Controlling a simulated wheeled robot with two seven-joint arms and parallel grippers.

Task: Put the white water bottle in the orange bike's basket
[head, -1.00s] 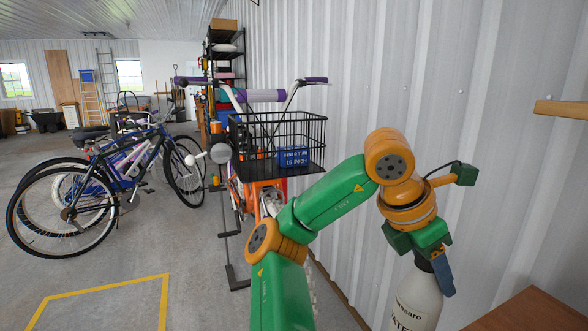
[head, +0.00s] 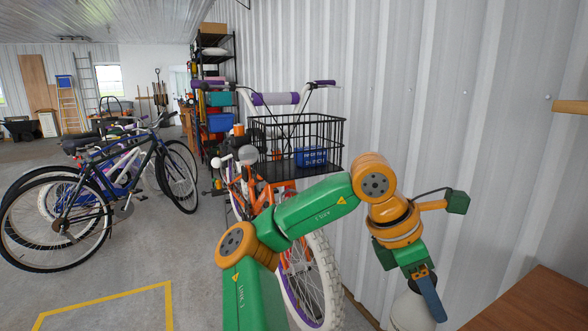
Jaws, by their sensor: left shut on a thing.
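The white water bottle (head: 408,312) hangs upright at the bottom right of the head view, its lower part cut off by the frame edge. My left gripper (head: 425,288) is shut on its top; a blue finger shows at its right side. The orange bike (head: 262,195) stands ahead by the wall, partly hidden behind my left arm. Its black wire basket (head: 325,130) is on the front, left of and above the bottle in the picture. My right gripper is not in view.
A blue box (head: 311,157) sits in the basket. A brown wooden surface (head: 535,305) is at the lower right, beside the bottle. The corrugated wall (head: 440,90) runs along the right. Other bikes (head: 100,190) stand at the left. The floor with yellow tape (head: 110,297) is clear.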

